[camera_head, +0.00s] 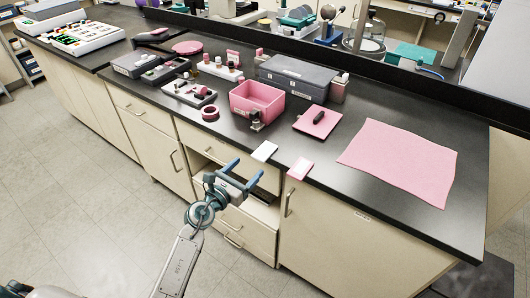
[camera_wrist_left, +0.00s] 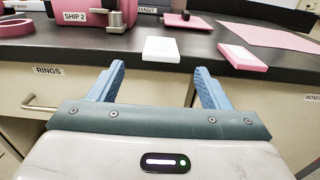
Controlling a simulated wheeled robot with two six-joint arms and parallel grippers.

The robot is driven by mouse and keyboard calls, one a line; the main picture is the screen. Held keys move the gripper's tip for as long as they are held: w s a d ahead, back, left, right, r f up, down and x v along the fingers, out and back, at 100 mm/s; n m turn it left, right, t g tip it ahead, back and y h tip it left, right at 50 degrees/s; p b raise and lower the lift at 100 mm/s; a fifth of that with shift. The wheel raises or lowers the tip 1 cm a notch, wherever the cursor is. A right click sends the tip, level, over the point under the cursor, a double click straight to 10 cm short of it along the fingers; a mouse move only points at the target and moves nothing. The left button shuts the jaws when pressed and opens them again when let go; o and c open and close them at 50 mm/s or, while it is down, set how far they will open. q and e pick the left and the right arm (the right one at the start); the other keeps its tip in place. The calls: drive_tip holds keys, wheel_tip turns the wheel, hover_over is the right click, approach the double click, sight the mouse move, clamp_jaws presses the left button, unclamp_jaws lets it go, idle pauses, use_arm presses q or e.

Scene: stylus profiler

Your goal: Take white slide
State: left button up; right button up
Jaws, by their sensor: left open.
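The white slide (camera_head: 264,151) lies flat near the front edge of the black bench. It also shows in the left wrist view (camera_wrist_left: 161,49), ahead of and between my fingers. A pink-and-white slide (camera_head: 300,168) lies to its right at the bench edge, also in the left wrist view (camera_wrist_left: 242,57). My left gripper (camera_head: 244,172) has blue fingers, spread open and empty, in front of the bench edge and short of the white slide. It fills the lower left wrist view (camera_wrist_left: 157,85). My right gripper is not in view.
A pink bin (camera_head: 257,101) marked "SHIP 2" in the wrist view stands behind the white slide, with a small metal device (camera_head: 257,121) at its front. A pink ring (camera_head: 210,112), pink tray (camera_head: 318,122) and pink sheet (camera_head: 400,160) lie nearby. A drawer below is partly open.

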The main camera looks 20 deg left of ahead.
sight(257, 158)
use_arm(q)
drive_tip(key=x, duration=0.5)
drive_tip(key=shift+w+d+r+p, duration=0.1)
drive_tip(key=shift+w+d+p, duration=0.1)
drive_tip(key=shift+w+p, duration=0.2)
drive_tip(key=shift+w, duration=0.1)
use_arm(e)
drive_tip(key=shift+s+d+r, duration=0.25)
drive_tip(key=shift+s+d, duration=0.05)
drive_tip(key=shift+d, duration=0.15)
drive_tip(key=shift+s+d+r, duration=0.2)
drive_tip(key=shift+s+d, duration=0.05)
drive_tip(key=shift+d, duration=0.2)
use_arm(q)
drive_tip(key=c, duration=1)
drive_tip(key=shift+c, duration=0.3)
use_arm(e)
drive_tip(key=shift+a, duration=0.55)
